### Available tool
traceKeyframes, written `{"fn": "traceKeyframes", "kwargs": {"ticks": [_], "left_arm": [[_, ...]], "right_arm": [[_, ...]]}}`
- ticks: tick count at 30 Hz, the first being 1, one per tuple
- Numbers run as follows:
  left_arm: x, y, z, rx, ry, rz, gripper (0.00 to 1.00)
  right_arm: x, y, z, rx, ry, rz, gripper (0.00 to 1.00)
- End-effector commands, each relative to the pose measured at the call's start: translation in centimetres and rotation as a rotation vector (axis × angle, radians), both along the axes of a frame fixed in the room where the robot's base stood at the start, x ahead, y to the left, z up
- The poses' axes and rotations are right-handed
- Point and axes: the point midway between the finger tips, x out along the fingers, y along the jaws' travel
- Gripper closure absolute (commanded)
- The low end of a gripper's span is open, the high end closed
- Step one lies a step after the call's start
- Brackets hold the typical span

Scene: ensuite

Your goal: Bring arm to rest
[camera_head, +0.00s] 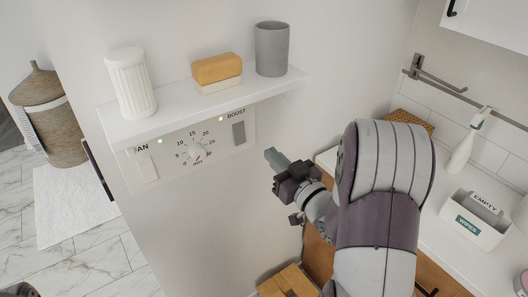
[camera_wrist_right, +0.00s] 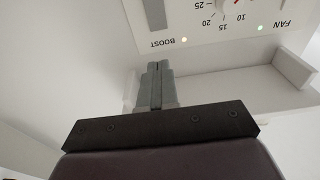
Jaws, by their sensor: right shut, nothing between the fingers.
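My right gripper (camera_head: 276,158) is shut and empty in the head view. It points left toward the wall, below the right end of the white shelf. In the right wrist view the two fingers (camera_wrist_right: 155,85) are closed together, below the BOOST end of the control panel. My right arm (camera_head: 385,190) fills the lower right of the head view. A small dark part of mine shows at the bottom left corner of the head view; the left gripper's fingers cannot be made out.
The shelf (camera_head: 205,102) holds a ribbed white cup (camera_head: 131,85), a soap block (camera_head: 217,70) and a grey tumbler (camera_head: 272,50). The fan panel (camera_head: 190,150) is on the wall under it.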

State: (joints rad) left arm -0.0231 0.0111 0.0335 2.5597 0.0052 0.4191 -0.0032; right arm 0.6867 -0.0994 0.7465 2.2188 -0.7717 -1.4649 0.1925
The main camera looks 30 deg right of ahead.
Motion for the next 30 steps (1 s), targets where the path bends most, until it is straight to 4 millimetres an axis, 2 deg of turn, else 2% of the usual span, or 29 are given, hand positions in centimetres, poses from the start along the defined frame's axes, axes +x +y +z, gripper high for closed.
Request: {"fn": "traceKeyframes", "kwargs": {"ticks": [6, 21, 23, 26, 28, 30], "left_arm": [[0.0, 0.0, -0.2, 0.0, 0.0, 0.0, 0.6], [0.0, 0.0, -0.1, 0.0, 0.0, 0.0, 0.6], [0.0, 0.0, -0.1, 0.0, 0.0, 0.0, 0.6], [0.0, 0.0, -0.1, 0.0, 0.0, 0.0, 0.6], [0.0, 0.0, -0.1, 0.0, 0.0, 0.0, 0.6], [0.0, 0.0, -0.1, 0.0, 0.0, 0.0, 0.6]], "right_arm": [[-1.1, -0.1, 0.1, 0.0, 0.0, 0.0, 1.0], [-1.0, -0.1, -0.3, -0.009, 0.017, -0.004, 1.0], [-0.9, -0.7, -1.8, -0.023, 0.089, -0.031, 1.0], [-1.9, -3.5, -6.9, -0.04, 0.363, -0.173, 1.0], [-4.0, -5.2, -10.8, -0.036, 0.632, -0.288, 1.0], [-6.7, -4.6, -13.7, -0.013, 0.914, -0.349, 1.0]]}}
